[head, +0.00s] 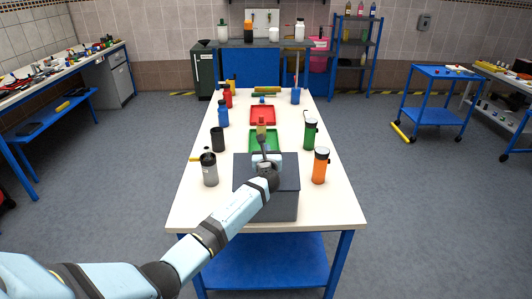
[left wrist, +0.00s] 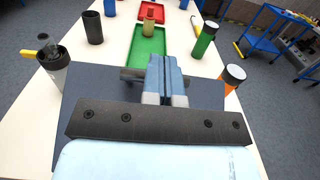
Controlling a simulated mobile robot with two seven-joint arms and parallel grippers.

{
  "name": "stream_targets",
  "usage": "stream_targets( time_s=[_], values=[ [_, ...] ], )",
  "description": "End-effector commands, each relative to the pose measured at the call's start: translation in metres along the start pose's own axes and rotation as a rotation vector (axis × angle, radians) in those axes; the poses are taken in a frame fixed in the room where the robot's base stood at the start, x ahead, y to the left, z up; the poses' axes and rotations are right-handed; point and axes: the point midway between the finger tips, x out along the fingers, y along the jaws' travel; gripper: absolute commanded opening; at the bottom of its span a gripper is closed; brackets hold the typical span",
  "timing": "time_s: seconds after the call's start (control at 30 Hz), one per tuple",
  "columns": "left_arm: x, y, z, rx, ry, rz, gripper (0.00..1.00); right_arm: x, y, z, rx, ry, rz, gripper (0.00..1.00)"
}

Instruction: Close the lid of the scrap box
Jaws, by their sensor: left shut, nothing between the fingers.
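The scrap box (head: 270,208) is a dark grey box on the near part of the white table. Its flat grey lid (head: 285,178) shows above the front wall and also in the left wrist view (left wrist: 90,92). The lid seems not to lie flat, but its exact angle is hard to tell. My left gripper (head: 264,151) is over the middle of the lid near its far edge and hides part of it. In the left wrist view its fingers (left wrist: 165,72) are together and empty. I cannot tell whether they touch the lid. My right gripper is out of view.
A grey canister (head: 210,170) stands left of the box and an orange one (head: 320,166) stands right. A black cup (head: 217,139) and a green canister (head: 310,134) are farther back. Green (head: 254,144) and red (head: 262,108) trays lie beyond the box. The table's near edge is clear.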

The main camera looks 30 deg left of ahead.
Motion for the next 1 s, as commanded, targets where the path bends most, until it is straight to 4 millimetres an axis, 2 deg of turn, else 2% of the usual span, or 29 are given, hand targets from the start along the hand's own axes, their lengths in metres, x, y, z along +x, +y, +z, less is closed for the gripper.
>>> stream_targets(
  time_s=[0.07,0.5,1.0],
  values=[
    [0.008,0.000,-0.003,0.000,0.044,0.002,0.00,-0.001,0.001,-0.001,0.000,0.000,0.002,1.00],
    [0.043,0.000,-0.035,0.004,0.039,0.001,0.00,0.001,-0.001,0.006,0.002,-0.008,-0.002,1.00],
    [0.057,0.000,-0.056,0.001,0.162,0.001,0.00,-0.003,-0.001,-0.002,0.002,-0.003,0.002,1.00]
  ],
)
